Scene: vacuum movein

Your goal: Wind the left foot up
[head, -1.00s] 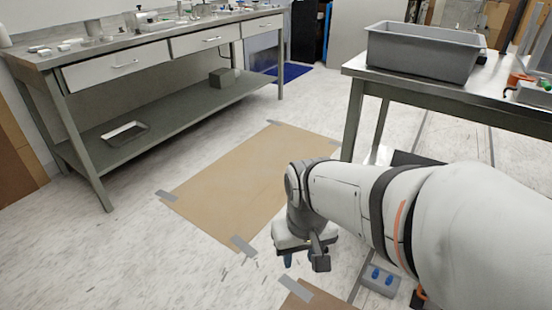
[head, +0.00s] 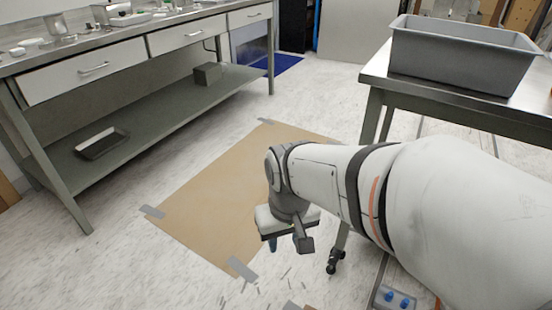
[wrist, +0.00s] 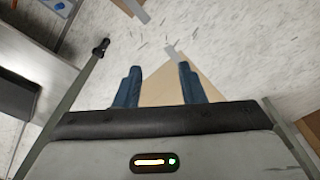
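My gripper (wrist: 159,68) hangs low over the brown floor sheet. Its two blue fingers are apart with nothing between them. The foot is outside the fingers and apart from them. In the head view my wrist hides most of my gripper (head: 273,245).
A grey tub (head: 460,65) stands on the right table. A workbench (head: 110,62) with drawers and a low shelf runs along the left. A brown sheet (head: 205,205) is taped to the floor. A grey box with blue buttons (head: 393,298) is at lower right.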

